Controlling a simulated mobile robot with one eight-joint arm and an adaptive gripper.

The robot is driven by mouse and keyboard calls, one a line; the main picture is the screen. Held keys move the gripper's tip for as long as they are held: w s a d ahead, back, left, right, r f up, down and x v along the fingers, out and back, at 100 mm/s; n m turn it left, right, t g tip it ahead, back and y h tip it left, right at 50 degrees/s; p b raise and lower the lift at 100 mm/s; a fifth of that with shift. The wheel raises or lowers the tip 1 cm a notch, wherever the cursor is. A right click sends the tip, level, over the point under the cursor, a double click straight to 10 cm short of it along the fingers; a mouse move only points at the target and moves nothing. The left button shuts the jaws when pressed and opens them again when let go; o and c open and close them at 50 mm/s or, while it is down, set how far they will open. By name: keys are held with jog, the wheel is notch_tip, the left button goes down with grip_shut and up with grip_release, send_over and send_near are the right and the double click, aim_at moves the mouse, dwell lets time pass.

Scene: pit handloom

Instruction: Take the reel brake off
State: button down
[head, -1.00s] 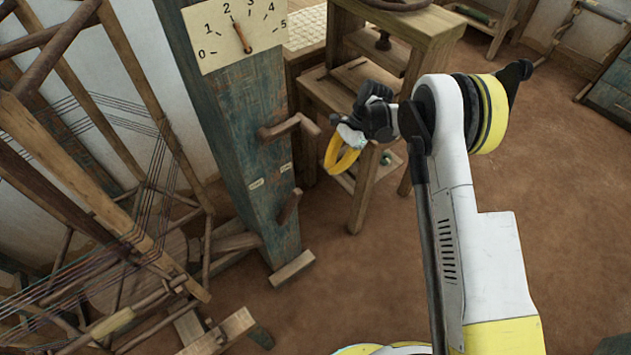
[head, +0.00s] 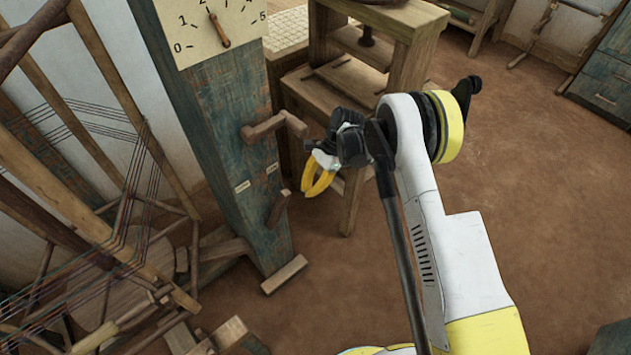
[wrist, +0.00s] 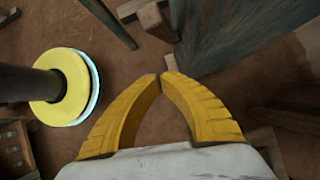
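A blue-green wooden post (head: 222,130) stands left of centre in the head view. It carries an upper crank-shaped wooden handle (head: 274,127) and a lower short wooden lever (head: 279,208). Two small pale labels (head: 242,187) sit beside the lower lever; their writing is too small to read. I cannot tell for certain which handle is the reel brake. My gripper (head: 306,193), with yellow fingers, is right of the lower lever in the picture and appears apart from it. In the wrist view the fingertips (wrist: 162,76) meet with nothing between them.
A dial (head: 214,28) numbered 0 to 5 tops the post, its pointer near 2. A wooden frame with threads (head: 110,200) stands at left. A wooden stand (head: 400,60) is behind my gripper. Brown floor (head: 540,170) is open at right.

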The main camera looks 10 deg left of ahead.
jog(key=s+a, duration=0.1)
jog(key=s+a+b, duration=0.1)
jog(key=a, duration=0.1)
jog(key=shift+s+a+r, duration=0.1)
jog(key=shift+s+r, duration=0.25)
